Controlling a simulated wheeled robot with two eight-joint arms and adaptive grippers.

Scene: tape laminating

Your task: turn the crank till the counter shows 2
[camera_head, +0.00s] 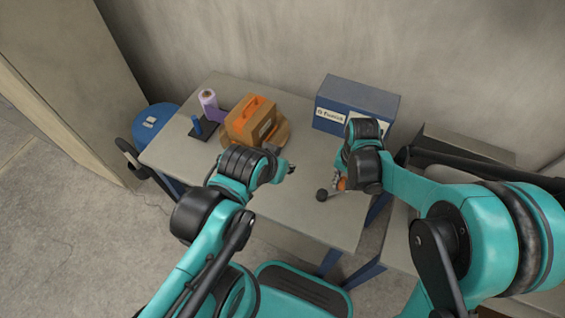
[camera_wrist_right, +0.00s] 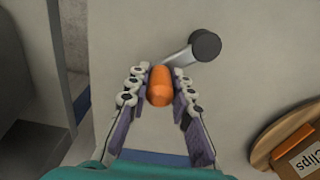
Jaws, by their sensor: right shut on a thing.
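The crank has an orange handle (camera_wrist_right: 160,86), a short grey arm (camera_wrist_right: 178,57) and a black round hub (camera_wrist_right: 205,44). In the head view the hub (camera_head: 321,195) lies just left of the orange handle (camera_head: 342,184), near the table's right side. My right gripper (camera_wrist_right: 158,72) is shut on the orange handle, with a finger on each side of it. In the head view my right gripper (camera_head: 338,180) partly covers the handle. My left gripper (camera_head: 289,168) is over the middle of the table, apart from the crank; its jaw state is unclear. No counter reading is visible.
A blue box (camera_head: 340,92) stands at the table's back right. An orange-brown organiser (camera_head: 243,128) sits on a round wooden base (camera_wrist_right: 264,139), with a box labelled Clips (camera_wrist_right: 304,160). A purple-white spool (camera_head: 208,100) stands at left. The table front (camera_head: 300,219) is clear.

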